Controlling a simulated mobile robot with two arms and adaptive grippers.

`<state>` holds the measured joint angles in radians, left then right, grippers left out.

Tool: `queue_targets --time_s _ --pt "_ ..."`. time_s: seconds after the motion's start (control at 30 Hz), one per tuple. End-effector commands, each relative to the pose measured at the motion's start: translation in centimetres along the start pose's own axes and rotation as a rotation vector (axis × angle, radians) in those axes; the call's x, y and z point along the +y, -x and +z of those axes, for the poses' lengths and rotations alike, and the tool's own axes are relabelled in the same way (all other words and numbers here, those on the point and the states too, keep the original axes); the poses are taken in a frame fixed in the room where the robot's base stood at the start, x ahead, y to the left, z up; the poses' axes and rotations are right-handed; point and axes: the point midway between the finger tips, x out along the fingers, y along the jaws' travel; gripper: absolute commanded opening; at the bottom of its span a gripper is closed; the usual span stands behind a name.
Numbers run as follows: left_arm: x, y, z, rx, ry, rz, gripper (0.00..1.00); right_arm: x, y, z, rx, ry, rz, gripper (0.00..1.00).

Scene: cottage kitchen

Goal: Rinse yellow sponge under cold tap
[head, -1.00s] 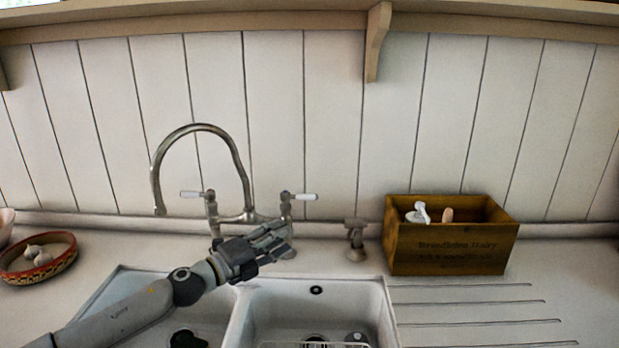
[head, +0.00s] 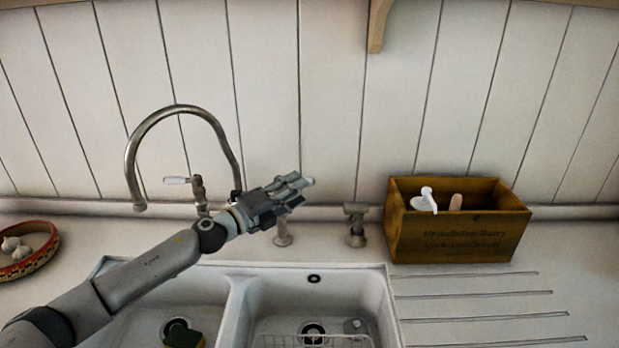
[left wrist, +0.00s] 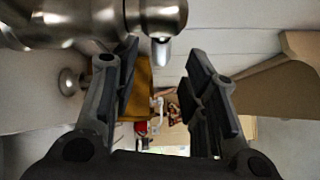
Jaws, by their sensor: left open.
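The yellow sponge (head: 184,336), with a dark green side, lies in the left sink basin (head: 150,315) beside the drain. The bridge tap has a tall curved spout (head: 137,165) over the back left of the sink. Its left lever (head: 177,181) has a white handle. The right lever is mostly hidden behind my left gripper (head: 298,190); only its white tip (head: 309,181) shows past the fingers. In the left wrist view, my left gripper (left wrist: 165,62) is open, with metal tap parts (left wrist: 156,15) close above and a pale lever tip (left wrist: 162,52) between the fingers. My right gripper is out of view.
A wooden box (head: 458,235) holding a white-topped bottle and a brush stands right of the sink. A small metal fitting (head: 355,225) stands behind the right basin, which holds a wire rack (head: 315,339). A bowl of garlic (head: 28,252) is at far left.

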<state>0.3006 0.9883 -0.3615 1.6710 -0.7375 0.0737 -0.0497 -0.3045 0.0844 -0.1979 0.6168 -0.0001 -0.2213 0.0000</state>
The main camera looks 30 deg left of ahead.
Motion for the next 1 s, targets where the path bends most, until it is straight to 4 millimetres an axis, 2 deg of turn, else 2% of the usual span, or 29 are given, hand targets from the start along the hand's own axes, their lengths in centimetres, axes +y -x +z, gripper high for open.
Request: queue_targets --time_s 0.2,0.4,0.77,0.83,1.0 --pt "-0.4 -3.2 0.1 -0.001 0.0 -0.002 0.41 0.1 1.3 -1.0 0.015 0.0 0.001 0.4" --pt "-0.1 -5.0 0.0 -0.001 0.001 -0.002 0.41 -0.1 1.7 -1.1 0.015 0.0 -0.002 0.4" --pt "0.0 -5.5 0.0 0.0 -0.001 0.001 0.41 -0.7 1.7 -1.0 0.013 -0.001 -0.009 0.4" --pt "0.0 -5.5 0.0 0.0 -0.001 0.001 0.36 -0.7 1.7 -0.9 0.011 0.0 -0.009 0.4" --pt "0.0 -5.5 0.0 0.0 -0.001 0.0 0.14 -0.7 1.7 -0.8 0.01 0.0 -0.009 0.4"
